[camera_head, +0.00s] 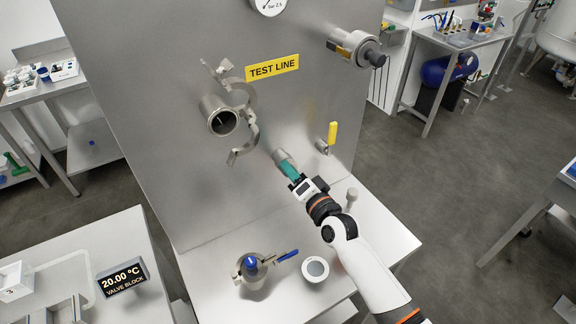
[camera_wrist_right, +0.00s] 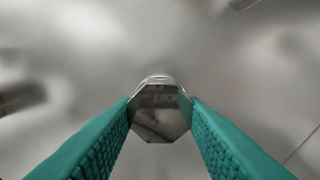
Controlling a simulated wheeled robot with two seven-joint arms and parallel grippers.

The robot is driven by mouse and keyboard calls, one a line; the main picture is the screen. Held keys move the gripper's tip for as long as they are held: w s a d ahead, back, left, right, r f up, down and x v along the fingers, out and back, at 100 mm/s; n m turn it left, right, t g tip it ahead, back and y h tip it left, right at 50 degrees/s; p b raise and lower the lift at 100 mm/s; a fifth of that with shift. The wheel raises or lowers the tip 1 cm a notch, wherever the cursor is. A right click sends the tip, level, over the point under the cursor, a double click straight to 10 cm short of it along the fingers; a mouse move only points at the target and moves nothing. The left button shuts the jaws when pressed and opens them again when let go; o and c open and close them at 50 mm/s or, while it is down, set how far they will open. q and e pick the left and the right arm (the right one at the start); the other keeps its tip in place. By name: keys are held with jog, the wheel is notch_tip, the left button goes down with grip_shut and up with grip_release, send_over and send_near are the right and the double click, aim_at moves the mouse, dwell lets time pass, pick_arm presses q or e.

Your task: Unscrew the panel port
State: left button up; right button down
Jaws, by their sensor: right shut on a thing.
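The panel port is a small metal fitting (camera_head: 281,155) on the steel panel, below and right of the open pipe. In the right wrist view its shiny octagonal end (camera_wrist_right: 160,112) sits between the teal finger pads. My right gripper (camera_head: 289,168) is shut on it, pointing at the panel. The pads (camera_wrist_right: 160,125) lie against its two sides in the wrist view. The fitting's base is partly hidden by the gripper. My left gripper is not in view.
An open pipe (camera_head: 222,117) with a hanging clamp (camera_head: 245,140) is up and left. A yellow-handled valve (camera_head: 332,135) is close on the right. Below, the steel shelf (camera_head: 215,275) holds a blue-topped vessel (camera_head: 251,266) and a white cup (camera_head: 315,269).

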jog(key=shift+w+r+n, duration=0.15)
jog(key=shift+r+n, duration=0.35)
jog(key=shift+n, duration=0.1)
jog(key=n, duration=0.5)
jog(key=shift+d+n, duration=0.1)
jog(key=shift+n, duration=0.6)
jog(key=shift+d+f+p, duration=0.1)
jog(key=shift+p, duration=0.4)
